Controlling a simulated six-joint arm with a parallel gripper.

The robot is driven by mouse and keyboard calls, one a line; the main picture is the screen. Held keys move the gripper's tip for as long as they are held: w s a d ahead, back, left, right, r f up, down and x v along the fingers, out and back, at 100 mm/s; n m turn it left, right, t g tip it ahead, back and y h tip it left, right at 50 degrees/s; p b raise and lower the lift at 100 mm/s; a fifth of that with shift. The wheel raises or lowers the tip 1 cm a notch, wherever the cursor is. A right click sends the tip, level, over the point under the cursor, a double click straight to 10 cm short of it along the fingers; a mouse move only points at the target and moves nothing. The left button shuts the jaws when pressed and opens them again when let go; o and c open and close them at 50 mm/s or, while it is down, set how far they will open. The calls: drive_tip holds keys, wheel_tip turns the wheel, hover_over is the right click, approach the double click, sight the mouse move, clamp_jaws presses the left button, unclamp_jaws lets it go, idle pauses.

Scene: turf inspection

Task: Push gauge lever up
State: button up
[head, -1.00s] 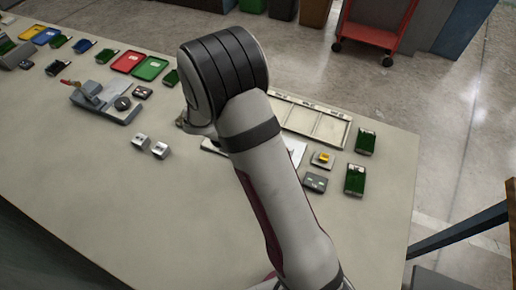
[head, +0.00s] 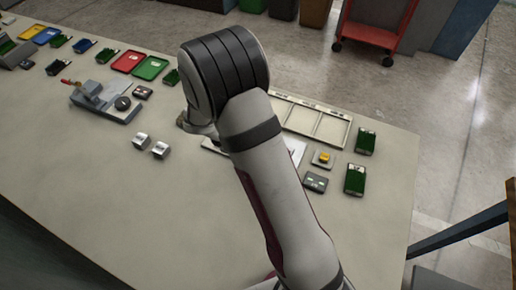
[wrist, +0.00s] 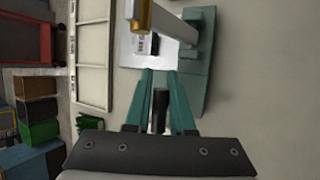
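My gripper (wrist: 159,72) shows in the wrist view with two teal fingers spread apart. A dark rounded post (wrist: 160,106) lies in the gap between them; I cannot tell whether they touch it or whether it is the lever. Beyond the fingertips stands a grey-green device (wrist: 194,75) with a pale arm (wrist: 172,22) and a gold-coloured tip (wrist: 144,14). In the head view my arm hides the gripper and most of what is around it.
A pale compartmented tray (head: 345,133) lies behind my arm. Two small metal blocks (head: 141,141) sit left of it. Green boards (head: 355,180) and a yellow button box (head: 323,159) are at the right. Red (head: 127,62) and green (head: 151,67) trays lie at the back. The table's front is clear.

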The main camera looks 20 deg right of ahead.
drive_tip(key=o, duration=0.3)
drive_tip(key=shift+s+a+r, duration=0.7)
drive_tip(key=shift+a+r, duration=1)
drive_tip(key=shift+a, duration=0.7)
drive_tip(key=shift+s+a+r, duration=0.75)
drive_tip(key=shift+a+r, duration=1)
drive_tip(key=shift+a, duration=0.6)
drive_tip(key=shift+s+a+r, duration=0.7)
drive_tip(key=shift+a+r, duration=1)
drive_tip(key=shift+a, duration=0.7)
drive_tip(key=v, duration=1.5)
drive_tip(key=shift+a+r, duration=0.2)
drive_tip(key=shift+r, duration=0.15)
